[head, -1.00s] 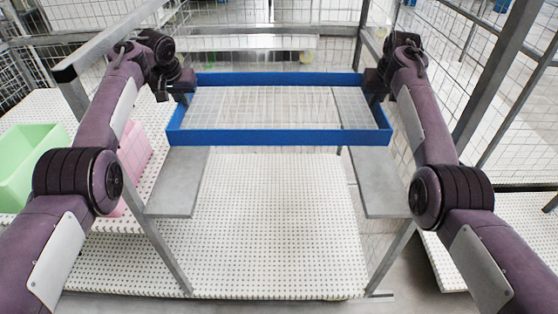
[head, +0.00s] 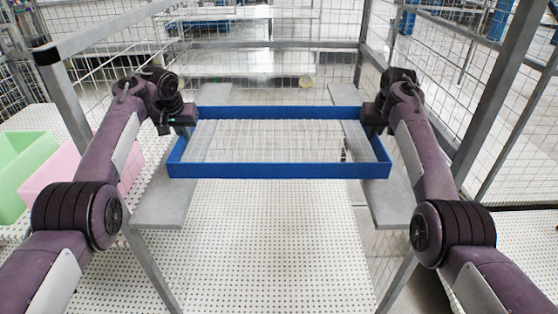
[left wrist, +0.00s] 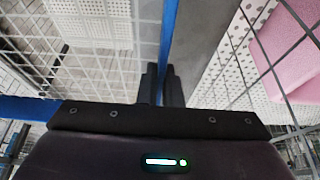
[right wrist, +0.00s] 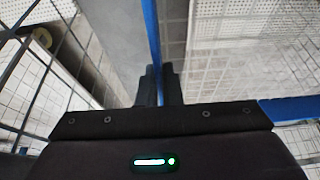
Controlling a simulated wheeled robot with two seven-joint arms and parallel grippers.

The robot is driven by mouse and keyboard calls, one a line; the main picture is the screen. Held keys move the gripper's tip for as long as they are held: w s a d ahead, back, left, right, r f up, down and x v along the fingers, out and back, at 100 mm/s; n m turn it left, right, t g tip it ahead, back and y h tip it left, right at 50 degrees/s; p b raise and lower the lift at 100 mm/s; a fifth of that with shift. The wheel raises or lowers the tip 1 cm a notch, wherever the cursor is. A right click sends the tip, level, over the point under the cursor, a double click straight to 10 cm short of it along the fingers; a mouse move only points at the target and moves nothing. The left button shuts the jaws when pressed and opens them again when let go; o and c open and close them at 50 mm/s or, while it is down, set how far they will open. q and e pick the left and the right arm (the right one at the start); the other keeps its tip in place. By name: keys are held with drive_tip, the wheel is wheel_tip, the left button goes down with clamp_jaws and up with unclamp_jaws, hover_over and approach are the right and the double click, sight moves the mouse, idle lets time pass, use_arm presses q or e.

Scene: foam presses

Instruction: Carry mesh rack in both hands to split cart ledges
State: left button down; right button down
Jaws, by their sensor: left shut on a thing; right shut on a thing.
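The mesh rack, a blue rectangular frame (head: 278,171) with a wire mesh floor, is held level between my two arms. My left gripper (head: 190,117) is shut on its left wall, and my right gripper (head: 373,117) on its right wall. The blue wall shows between the fingers in the left wrist view (left wrist: 168,45) and the right wrist view (right wrist: 152,40). The grey left ledge (head: 163,205) and right ledge (head: 396,200) of the cart run beneath the rack's ends, with an open gap between them. I cannot tell whether the rack touches the ledges.
A white perforated surface (head: 260,245) lies below the gap. Grey cart posts and rails (head: 115,35) flank both arms, with wire mesh panels (head: 335,65) behind. A pink bin (head: 50,170) and a green bin (head: 22,160) stand at the left.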

sight(186, 144)
use_arm(q)
drive_tip(key=shift+f, duration=0.1)
use_arm(e)
drive_tip(key=shift+f, duration=0.1)
